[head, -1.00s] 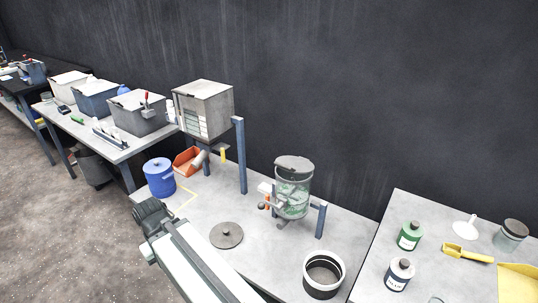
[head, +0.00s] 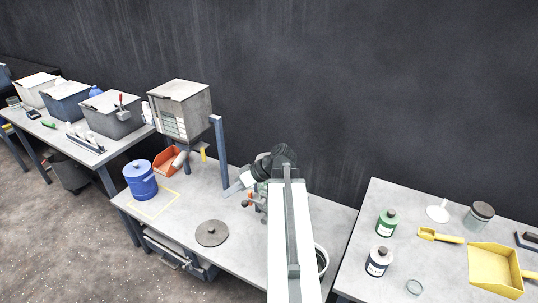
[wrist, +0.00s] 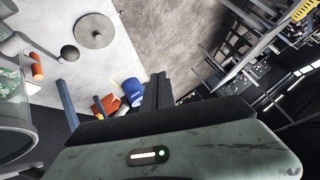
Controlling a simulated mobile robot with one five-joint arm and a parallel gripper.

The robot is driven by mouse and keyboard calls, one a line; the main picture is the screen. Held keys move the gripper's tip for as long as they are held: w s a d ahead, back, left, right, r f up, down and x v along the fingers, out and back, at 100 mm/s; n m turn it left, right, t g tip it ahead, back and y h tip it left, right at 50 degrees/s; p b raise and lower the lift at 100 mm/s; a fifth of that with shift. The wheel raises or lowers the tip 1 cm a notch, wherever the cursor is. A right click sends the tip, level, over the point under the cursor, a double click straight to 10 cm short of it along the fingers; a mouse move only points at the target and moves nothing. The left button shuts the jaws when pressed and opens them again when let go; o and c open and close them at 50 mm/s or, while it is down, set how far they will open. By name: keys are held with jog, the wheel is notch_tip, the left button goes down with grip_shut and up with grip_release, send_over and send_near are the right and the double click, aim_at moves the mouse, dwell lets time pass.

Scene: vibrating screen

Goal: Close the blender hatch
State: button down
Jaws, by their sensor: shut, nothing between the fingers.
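The blender is a clear glass vessel with green-white contents. In the head view my arm covers nearly all of it. In the wrist view its glass wall (wrist: 12,112) shows at the left edge, cut off by the frame. I cannot make out the hatch or whether it is open. My gripper (wrist: 158,80) shows dark, closed fingers with nothing between them, apart from the vessel and to its right in the picture. In the head view my gripper (head: 232,190) points left beside the blender.
The right table holds bottles and a yellow pan (head: 495,268).

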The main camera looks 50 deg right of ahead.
jog(key=s+d+r+t+h+p, duration=0.1)
jog(key=s+d+r+t, duration=0.1)
jog(key=s+d+r, duration=0.35)
jog(key=s+d+r+t+h, duration=0.1)
jog(key=s+d+r+t, duration=0.2)
jog(key=d, duration=0.5)
jog(key=s+d+r+t+h+p, duration=0.1)
jog(key=s+d+r+t, duration=0.1)
jog(key=s+d+r, duration=0.3)
jog(key=shift+n+y, duration=0.3)
jog(key=shift+n, duration=0.1)
jog(key=b+x, duration=0.1)
jog(key=x, duration=0.2)
jog(key=d+x, duration=0.1)
jog(key=x, duration=0.2)
jog(key=f+b+x, duration=0.1)
jog(key=x, duration=0.3)
jog(key=shift+w+d+b, duration=0.15)
jog(key=shift+b, duration=0.2)
jog(key=f+b, duration=0.3)
jog(key=shift+w, duration=0.35)
jog(key=shift+a+f+b, duration=0.2)
jog(key=shift+f+b, duration=0.3)
jog(key=shift+f, duration=0.05)
jog(key=shift+s, duration=0.1)
